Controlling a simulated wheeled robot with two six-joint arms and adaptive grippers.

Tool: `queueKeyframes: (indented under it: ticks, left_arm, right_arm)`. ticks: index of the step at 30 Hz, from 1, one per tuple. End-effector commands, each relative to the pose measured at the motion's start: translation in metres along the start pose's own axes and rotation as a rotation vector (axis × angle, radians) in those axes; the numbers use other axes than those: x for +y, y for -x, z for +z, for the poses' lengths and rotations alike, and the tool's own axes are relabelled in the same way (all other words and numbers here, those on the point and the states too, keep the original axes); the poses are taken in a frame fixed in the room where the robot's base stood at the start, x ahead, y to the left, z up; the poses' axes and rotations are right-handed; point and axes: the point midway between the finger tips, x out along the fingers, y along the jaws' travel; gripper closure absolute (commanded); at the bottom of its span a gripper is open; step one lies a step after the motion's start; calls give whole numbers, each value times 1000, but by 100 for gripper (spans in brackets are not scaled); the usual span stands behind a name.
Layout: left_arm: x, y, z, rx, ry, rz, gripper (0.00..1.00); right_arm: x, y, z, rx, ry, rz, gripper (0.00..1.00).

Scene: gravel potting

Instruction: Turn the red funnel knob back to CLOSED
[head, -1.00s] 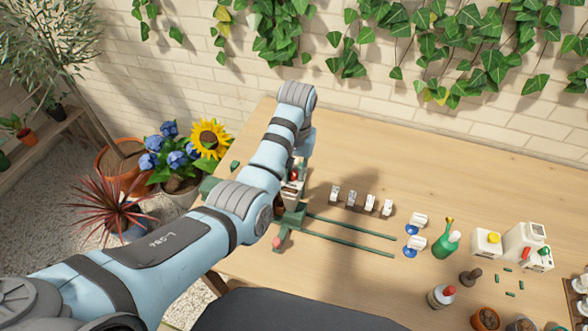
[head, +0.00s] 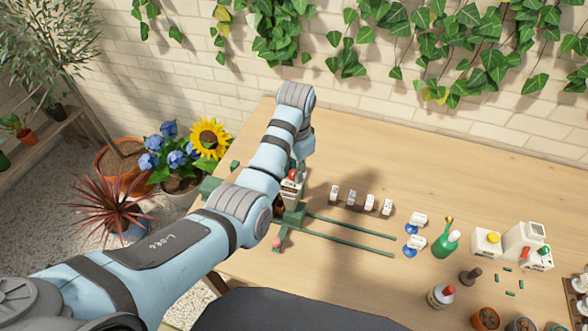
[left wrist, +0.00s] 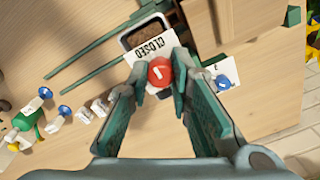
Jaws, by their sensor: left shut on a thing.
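The red funnel knob (left wrist: 161,72) sits between the fingertips of my left gripper (left wrist: 160,85) in the left wrist view, with a white mark on its face. In the head view the red knob (head: 292,174) shows just below my left wrist. My left gripper is shut on the knob. A white label reading CLOSED (left wrist: 152,47) lies beside the knob. The green funnel stand (head: 294,214) is partly hidden by my left arm in the head view. My right gripper is not in view.
Two green rails (head: 350,228) run right from the stand. Several small white tags (head: 360,199) stand behind them. A green bottle (head: 446,243), a white box with a yellow cap (head: 487,242) and small pots (head: 487,318) stand at the right. The table's back middle is clear.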

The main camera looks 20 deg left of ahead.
Motion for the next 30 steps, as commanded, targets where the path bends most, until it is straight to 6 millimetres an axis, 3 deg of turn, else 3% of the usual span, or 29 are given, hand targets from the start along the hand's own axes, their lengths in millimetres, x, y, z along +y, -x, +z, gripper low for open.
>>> queueKeyframes:
  ticks: [10,11,15,30]
  left_arm:
    - [-2,2,-1,5,-1,-5,100]
    - [-2,2,-1,5,-1,-5,78]
    - [-1,1,-1,4,-1,-4,60]
    - [0,0,0,0,21,-1,60]
  right_arm:
    - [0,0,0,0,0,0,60]
    - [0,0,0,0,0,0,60]
    - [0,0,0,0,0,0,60]
    - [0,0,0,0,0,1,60]
